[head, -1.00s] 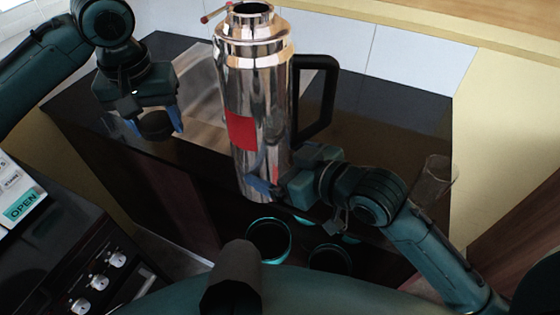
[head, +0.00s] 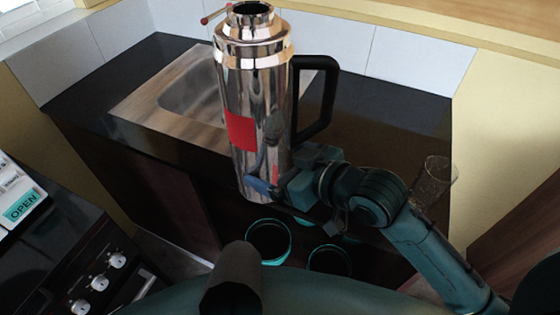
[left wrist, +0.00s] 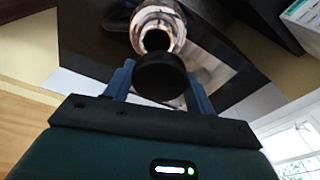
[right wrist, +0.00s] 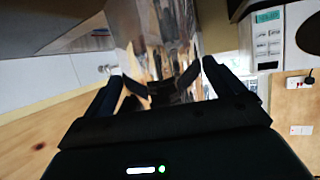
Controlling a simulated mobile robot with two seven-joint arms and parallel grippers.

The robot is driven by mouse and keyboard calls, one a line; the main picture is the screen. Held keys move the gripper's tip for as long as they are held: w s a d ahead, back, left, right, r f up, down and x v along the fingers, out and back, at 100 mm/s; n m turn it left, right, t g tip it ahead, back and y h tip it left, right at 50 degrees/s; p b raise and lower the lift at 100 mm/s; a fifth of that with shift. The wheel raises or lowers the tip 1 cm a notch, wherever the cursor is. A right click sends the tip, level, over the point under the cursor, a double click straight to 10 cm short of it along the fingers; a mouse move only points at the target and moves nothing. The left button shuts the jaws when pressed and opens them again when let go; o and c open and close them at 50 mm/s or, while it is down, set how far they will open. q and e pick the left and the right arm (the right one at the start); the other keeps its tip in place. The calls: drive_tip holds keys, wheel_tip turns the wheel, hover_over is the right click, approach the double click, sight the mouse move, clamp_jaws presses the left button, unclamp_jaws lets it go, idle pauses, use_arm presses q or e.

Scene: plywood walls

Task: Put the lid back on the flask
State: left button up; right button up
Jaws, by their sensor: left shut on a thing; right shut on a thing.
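The tall shiny steel flask (head: 255,85) has a red patch and a black handle (head: 330,90) on its right. It stands upright in the head view, with its dark mouth (head: 250,8) uncovered. My right gripper (head: 268,188) is shut on the flask low on its body; the right wrist view shows the flask (right wrist: 155,35) between the fingers. The black round lid (left wrist: 160,75) is held in my left gripper (left wrist: 160,84), seen in the left wrist view. Beyond the lid there, the flask's open mouth (left wrist: 157,37) shows, partly covered by the lid. My left gripper is outside the head view.
A steel sink (head: 140,105) is set in the dark counter (head: 385,105) behind and left of the flask. A clear glass (head: 435,178) stands at the right, close to my right arm. Teal-rimmed round containers (head: 270,228) are below in front. A stove (head: 90,270) is at lower left.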

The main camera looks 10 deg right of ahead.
use_arm(q)
drive_tip(key=shift+s+d+r, duration=0.2)
drive_tip(key=shift+s+d, duration=0.15)
drive_tip(key=shift+f, duration=0.15)
drive_tip(key=shift+f, duration=1.9)
drive_tip(key=shift+f, duration=0.9)
drive_tip(key=shift+f, duration=0.55)
